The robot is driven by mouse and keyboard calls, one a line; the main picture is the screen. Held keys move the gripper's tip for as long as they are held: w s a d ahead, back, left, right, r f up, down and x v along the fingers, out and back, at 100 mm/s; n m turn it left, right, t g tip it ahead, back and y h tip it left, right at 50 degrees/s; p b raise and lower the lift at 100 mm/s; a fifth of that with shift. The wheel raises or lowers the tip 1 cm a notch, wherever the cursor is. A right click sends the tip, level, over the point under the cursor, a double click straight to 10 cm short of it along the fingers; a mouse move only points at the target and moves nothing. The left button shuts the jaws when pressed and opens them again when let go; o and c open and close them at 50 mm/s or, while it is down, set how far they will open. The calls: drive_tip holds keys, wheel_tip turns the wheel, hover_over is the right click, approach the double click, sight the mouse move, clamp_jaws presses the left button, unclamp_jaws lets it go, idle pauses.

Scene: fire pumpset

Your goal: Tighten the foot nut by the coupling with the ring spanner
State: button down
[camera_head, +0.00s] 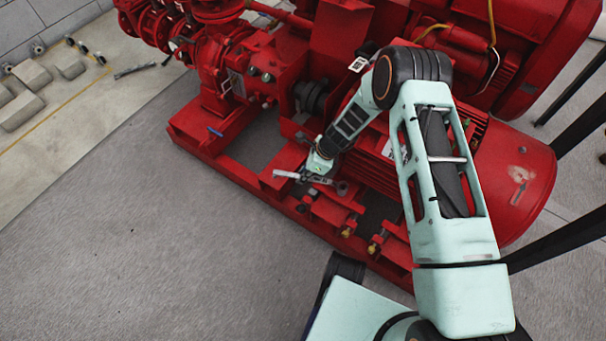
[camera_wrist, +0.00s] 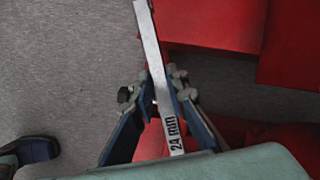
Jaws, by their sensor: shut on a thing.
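The spanner (camera_head: 288,175) is a grey metal bar held in my gripper (camera_head: 314,177), low in front of the red pumpset. In the wrist view the spanner (camera_wrist: 153,48) runs from the top edge down between the fingers of my gripper (camera_wrist: 160,92), and its shank reads "24 mm". My gripper is shut on it. Its far end is cut off in the wrist view. The dark coupling (camera_head: 311,96) shows behind and left of my arm. The foot nut cannot be made out; I cannot tell whether the spanner touches it.
The red base frame (camera_head: 238,173) runs along the pumpset's front edge, with the red motor (camera_head: 500,185) at right. Red blocks (camera_wrist: 218,22) lie close beside the spanner in the wrist view. Grey floor (camera_head: 140,235) is clear at left. A loose dark tool (camera_head: 135,70) lies behind.

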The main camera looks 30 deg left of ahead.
drive_tip(key=shift+f+b, duration=0.75)
drive_tip(key=shift+f, duration=0.6)
drive_tip(key=shift+s+n, duration=0.3)
idle(0.7)
drive_tip(key=shift+r, duration=0.2)
drive_tip(key=shift+r+p, duration=1.75)
drive_tip(key=shift+r, duration=0.65)
drive_tip(key=shift+s, duration=0.1)
